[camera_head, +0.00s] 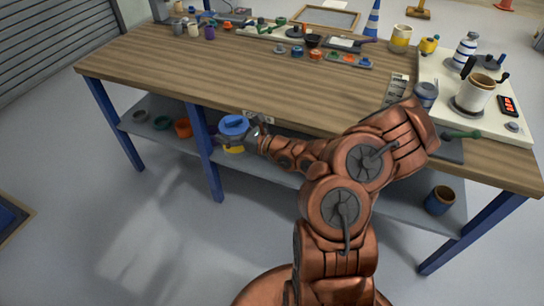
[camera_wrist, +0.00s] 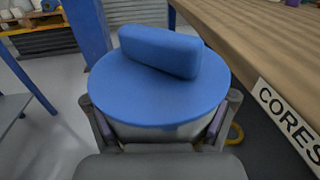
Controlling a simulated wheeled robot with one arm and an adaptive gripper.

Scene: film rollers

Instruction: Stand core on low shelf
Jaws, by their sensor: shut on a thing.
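My gripper (camera_wrist: 163,122) is shut on the core (camera_wrist: 155,90), with one finger on each side of its pale body. The core has a round blue top with a blue bar across it, and looks upright. The low shelf (camera_head: 290,178) is a grey board under the bench. Whether the core's base touches the shelf is hidden. A "CORES" label (camera_wrist: 289,122) is on the bench edge at right in the wrist view.
The wooden bench top (camera_head: 220,75) lies above the shelf, with its edge close beside the core. A blue leg (camera_head: 205,150) stands left of the core.

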